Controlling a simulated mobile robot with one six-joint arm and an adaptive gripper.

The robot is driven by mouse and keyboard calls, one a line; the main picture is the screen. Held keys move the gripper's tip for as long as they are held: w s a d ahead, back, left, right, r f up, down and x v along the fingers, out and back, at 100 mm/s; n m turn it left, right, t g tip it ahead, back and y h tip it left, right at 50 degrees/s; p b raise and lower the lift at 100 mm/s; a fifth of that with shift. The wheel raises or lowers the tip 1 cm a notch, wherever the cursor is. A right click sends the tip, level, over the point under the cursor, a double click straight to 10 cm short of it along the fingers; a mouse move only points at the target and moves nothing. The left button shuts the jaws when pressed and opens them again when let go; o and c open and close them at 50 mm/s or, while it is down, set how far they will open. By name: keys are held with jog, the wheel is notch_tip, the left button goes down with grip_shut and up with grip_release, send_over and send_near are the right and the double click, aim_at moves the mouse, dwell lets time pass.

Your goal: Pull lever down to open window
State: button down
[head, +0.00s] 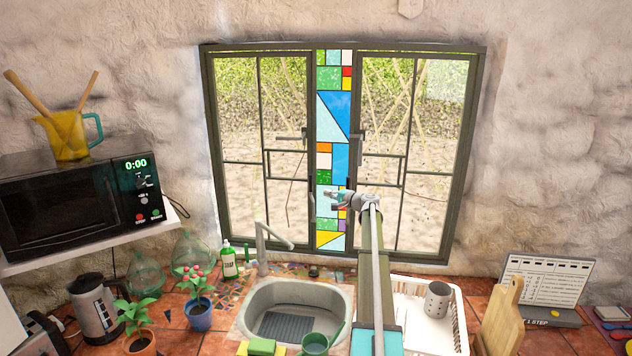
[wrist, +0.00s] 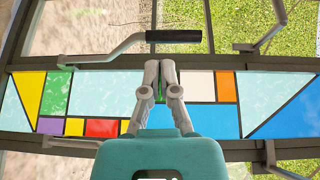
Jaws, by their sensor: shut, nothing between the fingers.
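A two-pane window with a dark frame (head: 473,150) has a stained-glass strip (head: 337,115) down its middle. In the wrist view, a bent grey lever with a black grip (wrist: 173,36) is mounted on the window frame. My gripper (head: 333,198) is in front of the lower part of the strip. In the wrist view its fingers (wrist: 160,64) are shut together and empty, with their tips pointing toward the black grip and appearing just short of it. I cannot tell the depth between them. The window panes look closed.
Below are a sink (head: 340,290), a faucet (head: 262,250), a soap bottle (head: 229,262) and a white dish rack (head: 455,335). A microwave (head: 55,205) stands on the left shelf. Space before the upper window is clear.

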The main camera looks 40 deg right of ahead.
jog(key=d, duration=0.2)
jog(key=d+r, duration=0.1)
jog(key=shift+s+m+t, duration=0.3)
jog(key=shift+s, duration=0.05)
jog(key=shift+w, duration=0.1)
jog(key=w+a, duration=0.2)
jog(key=w, duration=0.7)
jog(key=shift+w, duration=0.35)
jog(key=shift+s+d, duration=0.1)
